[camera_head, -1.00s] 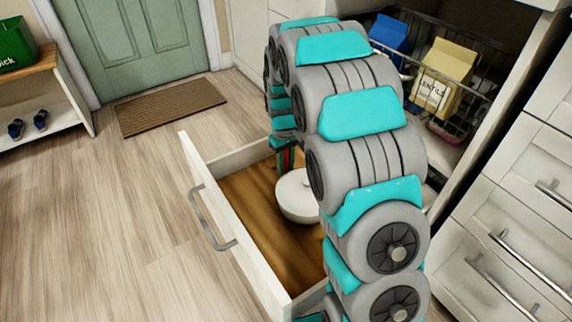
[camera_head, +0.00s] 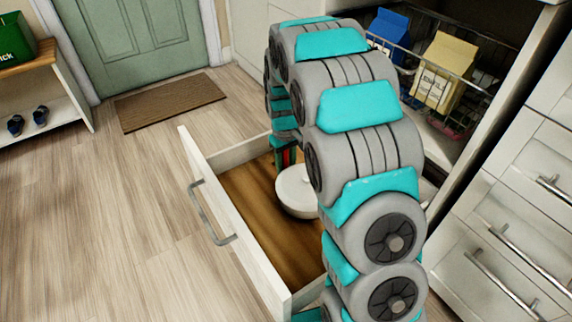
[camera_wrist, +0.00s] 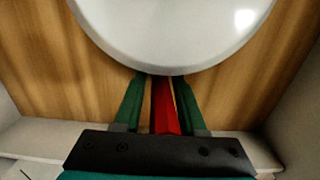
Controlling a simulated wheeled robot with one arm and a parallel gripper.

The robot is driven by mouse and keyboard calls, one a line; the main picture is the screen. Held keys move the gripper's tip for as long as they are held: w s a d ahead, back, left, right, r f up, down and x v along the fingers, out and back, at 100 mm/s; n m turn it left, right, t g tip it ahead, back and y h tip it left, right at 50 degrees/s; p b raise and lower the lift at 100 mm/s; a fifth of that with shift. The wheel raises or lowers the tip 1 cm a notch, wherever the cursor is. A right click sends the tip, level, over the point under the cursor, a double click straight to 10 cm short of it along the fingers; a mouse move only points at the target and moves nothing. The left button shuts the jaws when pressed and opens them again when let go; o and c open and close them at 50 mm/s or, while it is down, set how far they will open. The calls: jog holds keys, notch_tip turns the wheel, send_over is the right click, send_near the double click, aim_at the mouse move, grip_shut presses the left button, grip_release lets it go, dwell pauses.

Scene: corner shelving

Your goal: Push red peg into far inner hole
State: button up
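The red peg (camera_wrist: 164,108) is a narrow red strip between the green fingers of my gripper (camera_wrist: 160,82) in the wrist view. The fingers converge and appear closed on it. The peg's far end is hidden at the rim of a white round object (camera_wrist: 175,30). In the head view, my gripper (camera_head: 286,150) points down inside the open drawer, with a bit of red (camera_head: 286,157) showing. The white round object (camera_head: 296,192) sits beside it on the drawer's wooden floor. No hole is visible in either view.
The open drawer (camera_head: 228,232) has pale walls close around my gripper. A wire basket (camera_head: 480,75) at upper right holds a blue carton (camera_head: 388,32) and a yellow carton (camera_head: 440,75). White drawers (camera_head: 500,245) stand at right. The floor at left is clear up to the brown mat (camera_head: 170,100).

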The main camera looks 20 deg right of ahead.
jog(key=shift+o, duration=1.4)
notch_tip(320, 180, up, 8)
jog(key=shift+w+f, duration=0.1)
